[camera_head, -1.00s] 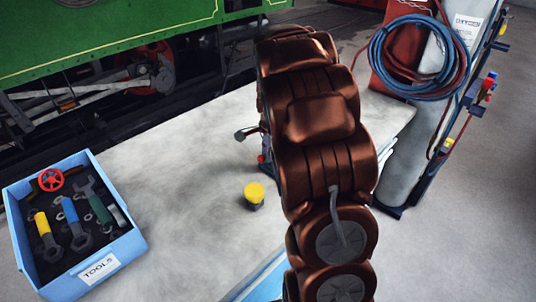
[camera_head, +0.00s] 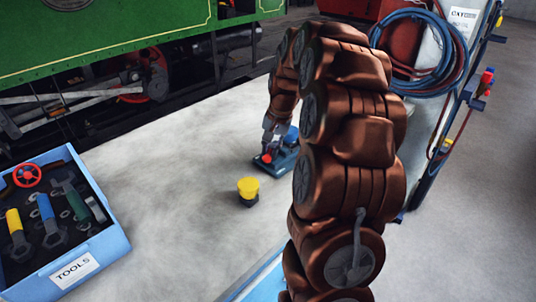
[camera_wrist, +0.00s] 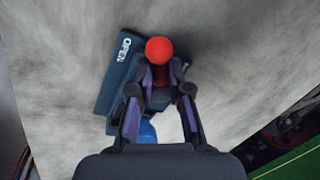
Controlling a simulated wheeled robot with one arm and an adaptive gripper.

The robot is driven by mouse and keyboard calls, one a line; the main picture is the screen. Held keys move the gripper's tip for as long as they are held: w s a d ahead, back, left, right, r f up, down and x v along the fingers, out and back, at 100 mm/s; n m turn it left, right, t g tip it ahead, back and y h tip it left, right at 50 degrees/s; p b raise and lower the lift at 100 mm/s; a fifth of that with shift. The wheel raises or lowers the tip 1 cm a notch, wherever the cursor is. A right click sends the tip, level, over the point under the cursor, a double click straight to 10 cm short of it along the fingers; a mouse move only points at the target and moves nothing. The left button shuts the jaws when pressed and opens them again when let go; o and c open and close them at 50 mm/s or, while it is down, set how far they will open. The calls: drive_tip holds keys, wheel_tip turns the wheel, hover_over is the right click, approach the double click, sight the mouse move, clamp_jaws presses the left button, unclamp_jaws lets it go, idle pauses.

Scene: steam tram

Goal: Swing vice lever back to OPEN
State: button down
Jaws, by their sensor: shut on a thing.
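The vice (camera_head: 277,160) is a dark blue block on the pale tabletop, just left of my arm in the head view. In the wrist view its plate (camera_wrist: 118,72) carries the word OPEN, left of the lever. The lever ends in a red ball knob (camera_wrist: 159,50), which also shows small in the head view (camera_head: 267,158). My gripper (camera_wrist: 159,88) is above the vice with its fingers closed around the lever just below the knob. The lever's shaft is mostly hidden between the fingers. In the head view my gripper (camera_head: 270,148) points down at the vice.
A yellow-topped button or cap (camera_head: 248,190) stands left of the vice. A blue TOOLS box (camera_head: 104,250) with tools sits at the left. A gas cylinder trolley with coiled hoses (camera_head: 425,60) stands at the right, and a green tram (camera_head: 130,30) behind.

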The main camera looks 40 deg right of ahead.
drive_tip(key=shift+s+d+f+n+y+b, duration=0.15)
drive_tip(key=shift+n+b, duration=0.25)
drive_tip(key=shift+n, duration=0.4)
drive_tip(key=shift+s+d+r+n+y+b, duration=0.15)
drive_tip(key=shift+n+b, duration=0.2)
drive_tip(key=shift+n, duration=0.45)
drive_tip(key=shift+g, duration=0.3)
drive_tip(key=c, duration=1.1)
unclamp_jaws()
drive_tip(key=shift+r, duration=0.15)
drive_tip(key=r, duration=0.3)
drive_tip(key=s+d+r, duration=0.1)
drive_tip(key=r, duration=0.3)
drive_tip(key=d+r, duration=0.1)
drive_tip(key=r, duration=0.3)
drive_tip(key=shift+s+r, duration=0.25)
